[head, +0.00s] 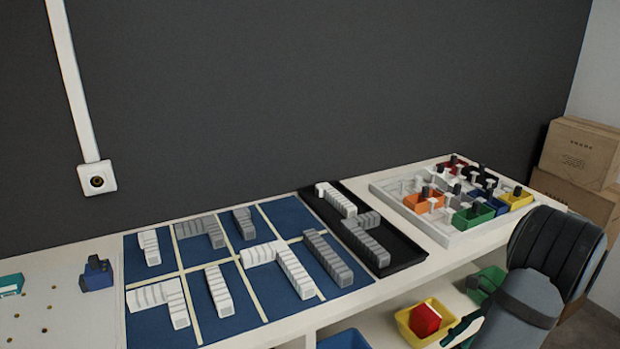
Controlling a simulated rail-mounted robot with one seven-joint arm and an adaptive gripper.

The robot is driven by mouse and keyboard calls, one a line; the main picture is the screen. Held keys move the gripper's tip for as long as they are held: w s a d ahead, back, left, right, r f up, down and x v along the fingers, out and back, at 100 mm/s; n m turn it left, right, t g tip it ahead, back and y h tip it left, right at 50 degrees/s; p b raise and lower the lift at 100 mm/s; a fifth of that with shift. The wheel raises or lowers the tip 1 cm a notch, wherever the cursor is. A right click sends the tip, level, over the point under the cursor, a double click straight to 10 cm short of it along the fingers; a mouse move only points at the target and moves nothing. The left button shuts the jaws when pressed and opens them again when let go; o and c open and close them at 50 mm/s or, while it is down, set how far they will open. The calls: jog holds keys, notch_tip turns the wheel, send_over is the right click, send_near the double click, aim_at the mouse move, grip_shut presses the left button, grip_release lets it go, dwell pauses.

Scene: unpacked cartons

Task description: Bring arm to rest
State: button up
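My arm (555,255) shows at the lower right, in front of the shelf unit's right end. It is a dark ribbed joint with a grey link (525,300) below it, cut off by the bottom edge. I cannot make out my gripper or its fingertips in the head view. Whether it holds anything is hidden.
A long white bench (405,283) carries a blue mat (222,262) with grey and white stepped blocks, a black tray (407,252), and a white tray (460,243) with coloured bins. A yellow bin (407,325) sits below. Cartons (575,155) are stacked right.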

jog(key=s+a+r+n+g, duration=0.1)
jog(key=n, duration=0.1)
jog(key=s+a+r+n+g, duration=0.1)
jog(key=a+r+n, duration=0.1)
jog(key=shift+s+a, duration=0.2)
jog(key=shift+s, duration=0.2)
